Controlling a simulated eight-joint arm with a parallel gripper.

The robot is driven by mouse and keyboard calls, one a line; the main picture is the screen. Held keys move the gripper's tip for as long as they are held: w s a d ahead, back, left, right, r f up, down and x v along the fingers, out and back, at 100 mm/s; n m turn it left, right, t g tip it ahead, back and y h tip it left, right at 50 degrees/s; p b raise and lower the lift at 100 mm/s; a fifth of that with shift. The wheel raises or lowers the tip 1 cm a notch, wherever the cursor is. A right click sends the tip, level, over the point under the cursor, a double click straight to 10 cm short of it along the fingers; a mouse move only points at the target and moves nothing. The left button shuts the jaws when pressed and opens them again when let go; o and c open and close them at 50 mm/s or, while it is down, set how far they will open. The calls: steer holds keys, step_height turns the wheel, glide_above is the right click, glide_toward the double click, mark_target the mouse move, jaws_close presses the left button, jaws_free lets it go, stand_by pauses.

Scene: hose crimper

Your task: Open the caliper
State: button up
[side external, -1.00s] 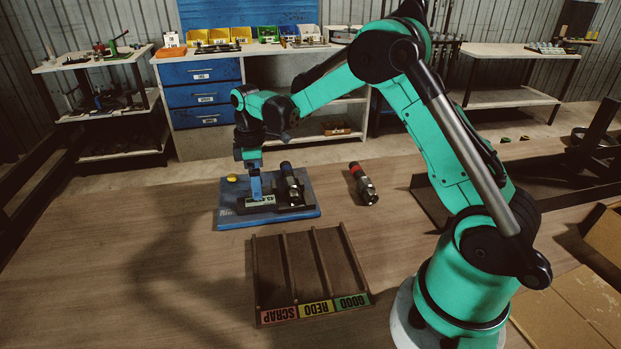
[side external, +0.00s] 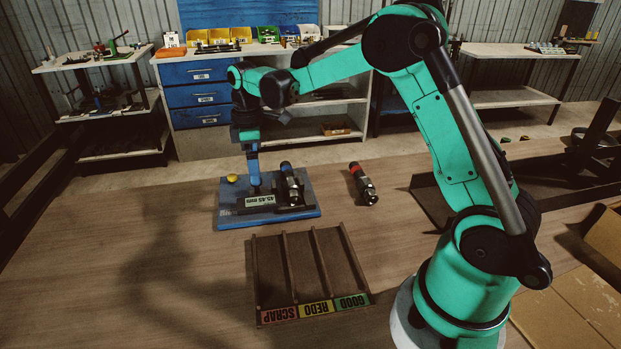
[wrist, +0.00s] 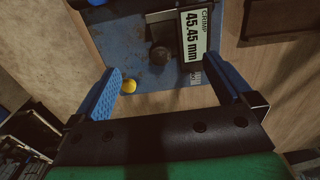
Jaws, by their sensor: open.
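The caliper station is a blue base plate (side external: 232,222) with a display (side external: 260,200) reading 45.45 mm. The display also shows in the wrist view (wrist: 193,38), labelled CRIMP. A dark hose fitting (side external: 291,183) sits on the right part of the plate, beside the display. A yellow knob or button (side external: 232,178) is at the plate's far left corner; it also shows in the wrist view (wrist: 129,86). My gripper (side external: 254,183) is above the plate behind the display. Its blue fingers stand wide apart and empty in the wrist view (wrist: 170,85). The caliper's jaws cannot be made out clearly.
A second hose fitting with a red band (side external: 363,184) lies on the table right of the plate. A wooden tray (side external: 256,275) with SCRAP, REDO and GOOD lanes, all empty, lies in front. The table left of the plate is clear.

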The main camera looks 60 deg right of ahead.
steer(key=shift+r, duration=2.6)
steer(key=shift+s+r, duration=0.1)
steer(key=s+a+r+m+t, duration=0.1)
steer(key=s+a+m+t, duration=0.3)
steer(key=s, duration=0.3)
steer(key=s+a+m+t, duration=0.3)
steer(key=s+a+m, duration=0.15)
steer(key=s, duration=0.25)
steer(key=w+d+r+m+g, duration=0.7)
steer(key=w+d+r+m, duration=0.25)
steer(key=d+r, duration=0.4)
step_height(320, 180, down, 11)
steer(key=shift+w+d, duration=0.2)
steer(key=shift+d, duration=0.05)
